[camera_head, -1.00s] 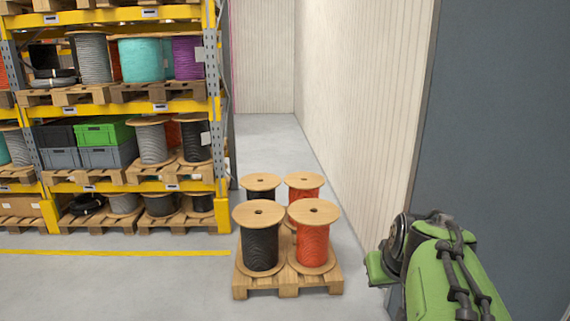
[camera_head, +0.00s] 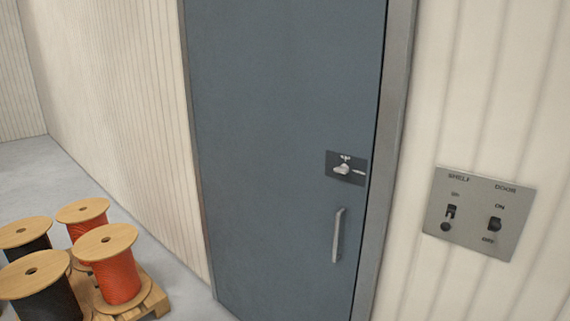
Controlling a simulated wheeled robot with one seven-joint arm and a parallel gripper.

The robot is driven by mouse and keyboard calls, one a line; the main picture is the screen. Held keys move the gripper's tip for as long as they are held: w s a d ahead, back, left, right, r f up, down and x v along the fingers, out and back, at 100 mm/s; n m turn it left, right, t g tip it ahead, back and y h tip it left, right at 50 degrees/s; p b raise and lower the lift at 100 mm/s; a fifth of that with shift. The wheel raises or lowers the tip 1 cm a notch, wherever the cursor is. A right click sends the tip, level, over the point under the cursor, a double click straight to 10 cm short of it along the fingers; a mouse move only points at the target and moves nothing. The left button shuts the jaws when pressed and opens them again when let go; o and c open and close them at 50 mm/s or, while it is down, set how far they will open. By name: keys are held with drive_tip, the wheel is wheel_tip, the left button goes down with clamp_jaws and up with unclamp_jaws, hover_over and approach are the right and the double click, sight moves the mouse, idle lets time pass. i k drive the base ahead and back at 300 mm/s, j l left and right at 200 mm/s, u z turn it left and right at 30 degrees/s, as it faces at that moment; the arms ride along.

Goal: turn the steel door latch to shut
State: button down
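The steel door latch (camera_head: 343,169) is a small light-metal turn piece on a dark plate, on the right side of a blue-grey door (camera_head: 270,120). Its knob points roughly sideways, and small marks sit above it and to its right; they are too small to read. A vertical steel pull handle (camera_head: 337,235) is below the latch. The door sits flush in its grey frame. My gripper is not in view now.
A switch panel (camera_head: 478,213) marked SHELF and DOOR is on the ribbed wall right of the door. Wooden-flanged reels with orange cable (camera_head: 112,264) and black cable (camera_head: 42,290) stand on a pallet (camera_head: 158,297) at lower left. Bare floor lies behind them.

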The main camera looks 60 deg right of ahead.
sight(344, 169)
drive_tip(key=z, duration=1.75)
